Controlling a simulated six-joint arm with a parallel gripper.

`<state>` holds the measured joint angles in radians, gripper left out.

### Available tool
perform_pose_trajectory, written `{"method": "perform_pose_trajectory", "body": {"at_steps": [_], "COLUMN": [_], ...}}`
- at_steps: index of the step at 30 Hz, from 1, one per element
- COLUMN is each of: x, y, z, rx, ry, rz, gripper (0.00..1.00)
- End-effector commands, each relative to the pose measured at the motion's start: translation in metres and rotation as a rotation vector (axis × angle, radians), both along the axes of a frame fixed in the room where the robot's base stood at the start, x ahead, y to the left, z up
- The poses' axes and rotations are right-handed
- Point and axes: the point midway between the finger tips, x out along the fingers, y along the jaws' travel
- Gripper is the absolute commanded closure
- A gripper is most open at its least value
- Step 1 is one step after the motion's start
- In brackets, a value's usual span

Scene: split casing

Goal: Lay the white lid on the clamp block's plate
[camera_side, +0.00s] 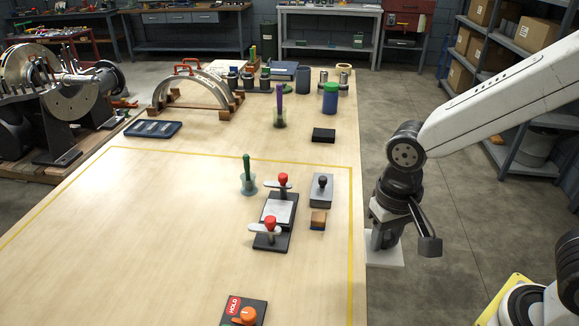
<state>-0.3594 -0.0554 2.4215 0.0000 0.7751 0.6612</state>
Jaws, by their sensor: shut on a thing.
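The clamp block (267,236) is a dark base on the table, with a pale grey plate (279,209) between two red-knobbed clamps (283,180) (270,224). The plate's top looks bare. My gripper (385,230) is to the right of the block, past the table's right edge as seen here. It is shut on a white, flat piece that looks like the white lid (386,256), held roughly level and apart from the block. The fingertips are small and partly hidden by the wrist.
A grey block with a black knob (321,190) and a small brown-and-blue block (318,220) stand between the clamp block and my gripper. A green-handled tool (247,175) stands behind left. A HOLD panel with an orange knob (246,314) is in front. The table's left is clear.

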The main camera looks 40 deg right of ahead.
Motion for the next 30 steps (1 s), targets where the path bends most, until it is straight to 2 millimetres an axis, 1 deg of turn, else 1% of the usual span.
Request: {"method": "perform_pose_trajectory", "body": {"at_steps": [5, 11, 30], "x": [0.007, 0.022, 0.088], "y": [0.002, 0.005, 0.020], "z": [0.001, 0.004, 0.010], "rx": [0.000, -0.001, 0.000], "ry": [0.000, 0.001, 0.000], "rz": [0.065, 0.220, 0.899], "gripper": [1.00, 1.00, 1.00]}}
